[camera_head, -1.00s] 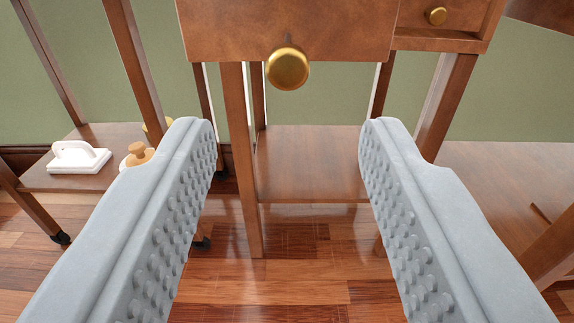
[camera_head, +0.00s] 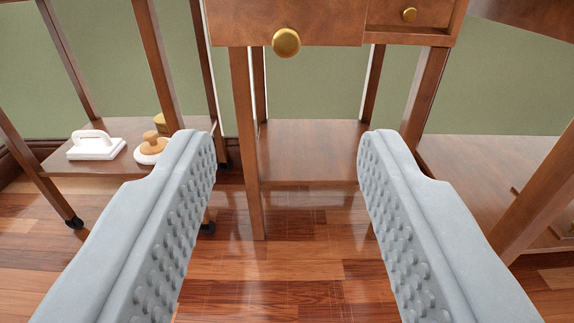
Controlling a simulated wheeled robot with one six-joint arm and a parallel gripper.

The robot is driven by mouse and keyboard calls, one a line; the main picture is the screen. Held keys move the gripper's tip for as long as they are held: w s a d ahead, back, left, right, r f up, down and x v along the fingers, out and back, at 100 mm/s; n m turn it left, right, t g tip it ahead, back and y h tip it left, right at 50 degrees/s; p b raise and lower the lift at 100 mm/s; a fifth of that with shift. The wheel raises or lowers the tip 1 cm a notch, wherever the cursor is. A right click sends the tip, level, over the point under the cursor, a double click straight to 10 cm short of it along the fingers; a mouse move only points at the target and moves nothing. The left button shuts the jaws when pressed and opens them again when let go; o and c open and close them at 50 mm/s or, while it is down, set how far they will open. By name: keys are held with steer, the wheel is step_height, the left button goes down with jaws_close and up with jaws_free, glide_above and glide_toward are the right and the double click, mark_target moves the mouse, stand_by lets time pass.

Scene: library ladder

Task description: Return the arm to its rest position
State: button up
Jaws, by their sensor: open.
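My gripper (camera_head: 287,145) is open and empty. Its two grey studded fingers reach forward over the wood floor. Beyond the fingertips stands a brown wooden table with a drawer (camera_head: 240,25) that has a round brass knob (camera_head: 286,43). The knob is above and apart from the fingers. The front drawer appears to stick out past the drawer beside it. The rest of my arm is not in view.
A wheeled cart's lower shelf (camera_head: 65,163) at left holds a white handled block (camera_head: 96,150) and a white item with an orange-brown knob (camera_head: 153,144). Table legs (camera_head: 247,150) stand ahead. Bare floor (camera_head: 290,270) lies below.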

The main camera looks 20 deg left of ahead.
steer(key=s+d+r+m+h, duration=0.1)
steer(key=s+d+r, duration=0.35)
steer(key=r, duration=0.55)
steer(key=s+d+r+h, duration=0.1)
steer(key=s+d+r, duration=0.35)
steer(key=r, duration=0.55)
steer(key=s+d+r+m+h, duration=0.1)
steer(key=s+d+r, duration=0.4)
steer(key=r, duration=0.6)
steer(key=s+d+r, duration=0.2)
steer(key=s+r, duration=0.2)
steer(key=s, duration=0.6)
steer(key=s+d+r+h, duration=0.1)
steer(key=s+d+r, duration=0.2)
steer(key=s, duration=0.8)
steer(key=s+d+r+m+h, duration=0.1)
steer(key=s+d+r, duration=0.2)
steer(key=s, duration=0.8)
steer(key=shift+s+r, duration=0.25)
steer(key=shift+r, duration=1.1)
steer(key=shift+o, duration=0.2)
steer(key=shift+d, duration=0.1)
